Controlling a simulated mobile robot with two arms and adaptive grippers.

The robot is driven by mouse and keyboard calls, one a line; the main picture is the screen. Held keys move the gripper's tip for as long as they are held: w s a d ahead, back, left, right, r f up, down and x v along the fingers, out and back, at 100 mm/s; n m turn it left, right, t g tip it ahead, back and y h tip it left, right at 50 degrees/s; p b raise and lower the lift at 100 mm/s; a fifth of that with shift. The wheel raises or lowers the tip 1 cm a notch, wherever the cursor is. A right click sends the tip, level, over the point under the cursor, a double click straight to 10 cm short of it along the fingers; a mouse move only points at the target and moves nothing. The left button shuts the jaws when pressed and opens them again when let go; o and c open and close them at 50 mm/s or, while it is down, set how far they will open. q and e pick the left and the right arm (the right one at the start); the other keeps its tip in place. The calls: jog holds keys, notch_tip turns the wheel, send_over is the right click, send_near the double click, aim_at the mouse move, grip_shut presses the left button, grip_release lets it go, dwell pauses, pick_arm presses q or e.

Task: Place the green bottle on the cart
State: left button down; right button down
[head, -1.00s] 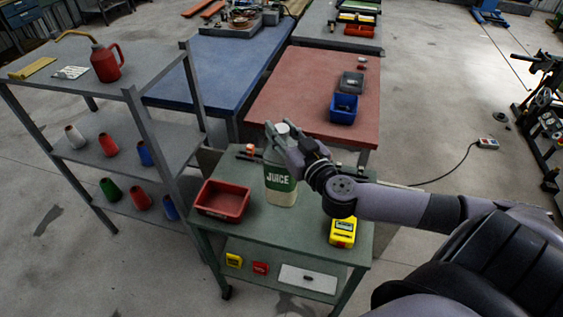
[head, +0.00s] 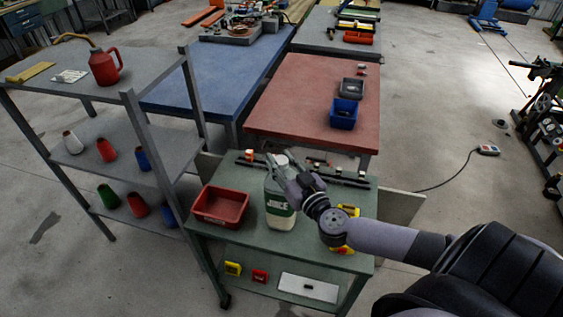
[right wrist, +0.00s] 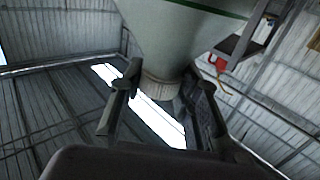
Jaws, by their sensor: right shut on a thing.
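The bottle (head: 280,208) is pale green with a green "JUICE" label and a light cap. It is upright over the middle of the green cart (head: 248,243), between the red bin and the yellow device. My right gripper (head: 281,170) is shut on the bottle near its neck, coming in from the right. In the right wrist view the bottle's neck (right wrist: 160,88) is between the two fingers. The bottle's base is at or just above the cart top; I cannot tell whether it touches. My left gripper is not in view.
A red bin (head: 220,206) is on the cart's left side. A yellow device (head: 347,212) is at its right, partly behind my arm. Small items line the cart's back edge. A grey shelf (head: 150,150) stands left, a red-topped table (head: 300,95) behind.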

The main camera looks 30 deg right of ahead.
jog(key=shift+r, duration=0.1)
jog(key=c, duration=1.6)
grip_release()
jog(key=shift+f, duration=0.2)
jog(key=o, duration=0.4)
jog(key=shift+r, duration=0.15)
jog(key=s+b, duration=0.1)
jog(key=s, duration=1.1)
jog(key=shift+a+b, duration=0.3)
jog(key=shift+a, duration=0.15)
